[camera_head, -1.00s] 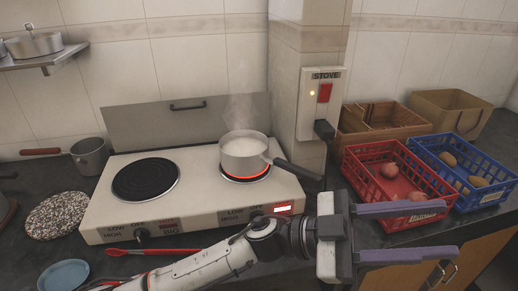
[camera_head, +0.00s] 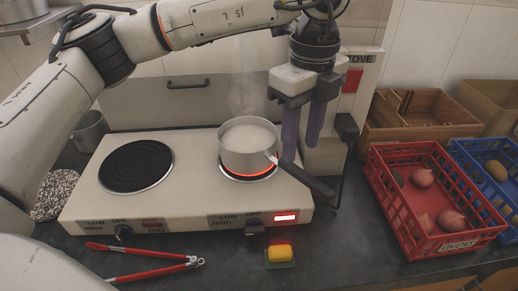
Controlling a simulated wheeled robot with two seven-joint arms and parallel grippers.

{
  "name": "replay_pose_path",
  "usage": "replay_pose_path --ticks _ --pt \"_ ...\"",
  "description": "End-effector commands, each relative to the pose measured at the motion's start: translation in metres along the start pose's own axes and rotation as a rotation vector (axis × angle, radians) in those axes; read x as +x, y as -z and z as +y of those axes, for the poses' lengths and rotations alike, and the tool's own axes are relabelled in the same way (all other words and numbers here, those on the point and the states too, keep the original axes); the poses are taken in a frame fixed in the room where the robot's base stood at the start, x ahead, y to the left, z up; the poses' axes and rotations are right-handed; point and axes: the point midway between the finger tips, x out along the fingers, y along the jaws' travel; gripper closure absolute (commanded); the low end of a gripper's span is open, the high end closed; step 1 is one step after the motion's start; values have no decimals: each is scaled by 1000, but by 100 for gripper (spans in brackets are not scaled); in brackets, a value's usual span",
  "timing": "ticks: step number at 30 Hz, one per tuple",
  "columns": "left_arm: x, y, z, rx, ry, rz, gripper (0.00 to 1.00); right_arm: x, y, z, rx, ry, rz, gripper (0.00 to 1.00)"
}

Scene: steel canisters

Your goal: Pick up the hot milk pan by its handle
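The steel milk pan (camera_head: 248,160) holds white milk and steams on the glowing right burner. Its dark handle (camera_head: 312,182) points to the front right, past the edge of the stove. My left gripper (camera_head: 301,153) points down from above, just right of the pan. Its two purple fingers are apart with a visible gap and nothing between them. The left fingertip shows right at the far side of the handle near the pan; I cannot tell if they touch. My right gripper is not in view.
The stove (camera_head: 190,206) has an unlit left burner (camera_head: 136,166). Red tongs (camera_head: 145,251) and a yellow sponge (camera_head: 279,253) lie in front. A wall switch box (camera_head: 363,60) stands behind the gripper. A red crate of onions (camera_head: 392,213) is at right; the counter before it is clear.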

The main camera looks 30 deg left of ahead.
Motion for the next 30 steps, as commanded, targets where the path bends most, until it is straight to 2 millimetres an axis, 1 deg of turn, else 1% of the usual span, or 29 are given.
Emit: replay_pose_path --ticks 1,3,11,15,18,21,27,28,30 --pt "9 0 1 1 -4 2 61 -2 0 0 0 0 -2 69" --pt "19 0 1 2 -3 2 61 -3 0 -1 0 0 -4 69" --pt "40 2 0 4 -2 5 61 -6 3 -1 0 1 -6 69" --pt "61 4 -2 5 -3 5 61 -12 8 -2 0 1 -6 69" --pt "75 4 -2 5 -2 7 61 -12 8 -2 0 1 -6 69" --pt "82 4 -2 5 0 6 61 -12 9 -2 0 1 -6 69" --pt "83 4 -3 6 1 6 61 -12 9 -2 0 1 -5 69" --pt "83 4 -3 6 1 6 63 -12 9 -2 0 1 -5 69" --pt "83 4 -3 5 1 6 74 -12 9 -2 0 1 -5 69"
